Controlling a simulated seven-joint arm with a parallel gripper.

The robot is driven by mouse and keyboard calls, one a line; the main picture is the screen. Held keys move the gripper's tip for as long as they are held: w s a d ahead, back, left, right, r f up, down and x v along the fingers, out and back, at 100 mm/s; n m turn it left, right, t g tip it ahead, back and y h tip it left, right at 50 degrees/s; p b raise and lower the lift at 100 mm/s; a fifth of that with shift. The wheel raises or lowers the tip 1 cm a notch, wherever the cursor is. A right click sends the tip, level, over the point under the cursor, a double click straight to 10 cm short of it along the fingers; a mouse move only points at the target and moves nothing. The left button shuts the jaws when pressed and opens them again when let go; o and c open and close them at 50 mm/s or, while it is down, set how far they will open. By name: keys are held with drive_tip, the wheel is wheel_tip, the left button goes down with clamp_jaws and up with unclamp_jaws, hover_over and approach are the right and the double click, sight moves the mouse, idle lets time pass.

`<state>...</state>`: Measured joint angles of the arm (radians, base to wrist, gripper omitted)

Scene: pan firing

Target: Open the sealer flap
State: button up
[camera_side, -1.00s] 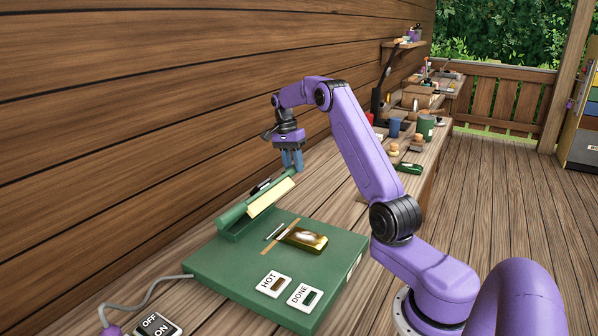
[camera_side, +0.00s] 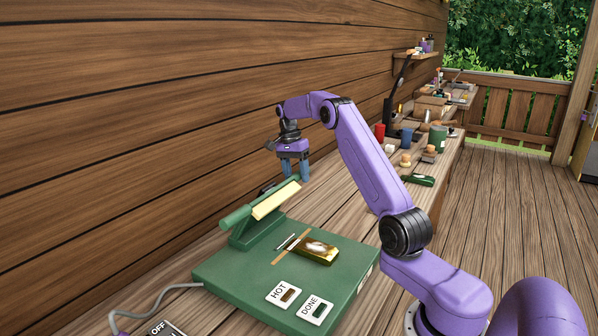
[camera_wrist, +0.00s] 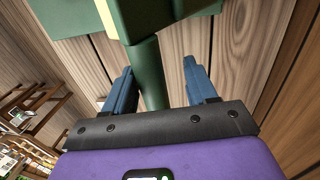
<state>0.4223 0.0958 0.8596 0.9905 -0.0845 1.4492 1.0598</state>
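The green sealer (camera_side: 235,275) lies on the bench, with its flap (camera_side: 236,217) raised at a slant along the back left edge. The flap carries a cream strip (camera_side: 275,200). A shiny gold packet (camera_side: 316,252) lies on the sealer's top. My gripper (camera_side: 294,176) is by the upper far end of the flap, pointing down. In the wrist view my gripper (camera_wrist: 160,72) has its two blue fingers apart, with the green bar of the flap (camera_wrist: 148,72) between them. Gaps show on both sides of the bar, so the gripper is open and not clamped on it.
The wooden wall (camera_side: 150,120) runs close behind the sealer. Labels HOT (camera_side: 284,295) and DONE (camera_side: 314,307) sit on the sealer's front. An ON/OFF switch (camera_side: 165,328) is at lower left. Cups and tools (camera_side: 408,136) stand farther along the bench.

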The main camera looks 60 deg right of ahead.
drive_tip(key=shift+s+d, duration=0.1)
drive_tip(key=shift+d, duration=0.15)
drive_tip(key=shift+r, duration=0.45)
wheel_tip(320, 180, up, 7)
drive_tip(key=w, duration=0.1)
drive_tip(key=shift+w+f, duration=0.15)
drive_tip(key=shift+f, duration=0.05)
